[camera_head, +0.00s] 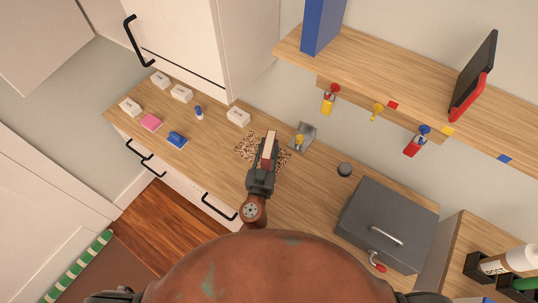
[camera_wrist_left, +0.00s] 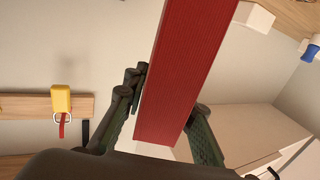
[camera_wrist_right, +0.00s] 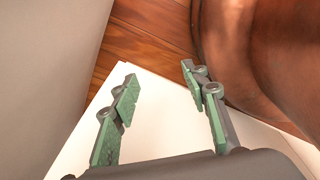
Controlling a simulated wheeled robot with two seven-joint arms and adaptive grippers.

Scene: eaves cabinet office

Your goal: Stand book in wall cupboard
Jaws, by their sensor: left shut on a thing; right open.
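A red book (camera_wrist_left: 190,70) is between the fingers of my left gripper (camera_wrist_left: 167,112), which is shut on it. In the head view the book (camera_head: 268,149) shows small and narrow at the end of my left gripper (camera_head: 263,168), over the wooden counter. How high it is above the counter I cannot tell. The white wall cupboard (camera_head: 175,35) with a black handle (camera_head: 135,40) is at the upper left of the head view; its door looks shut. My right gripper (camera_wrist_right: 160,84) is open and empty in the right wrist view, above a white surface (camera_wrist_right: 155,125).
A wooden shelf (camera_head: 390,85) at the upper right bears a blue box-like thing (camera_head: 322,22) and a red-black framed thing (camera_head: 473,80). Padlocks (camera_head: 329,100) hang below.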

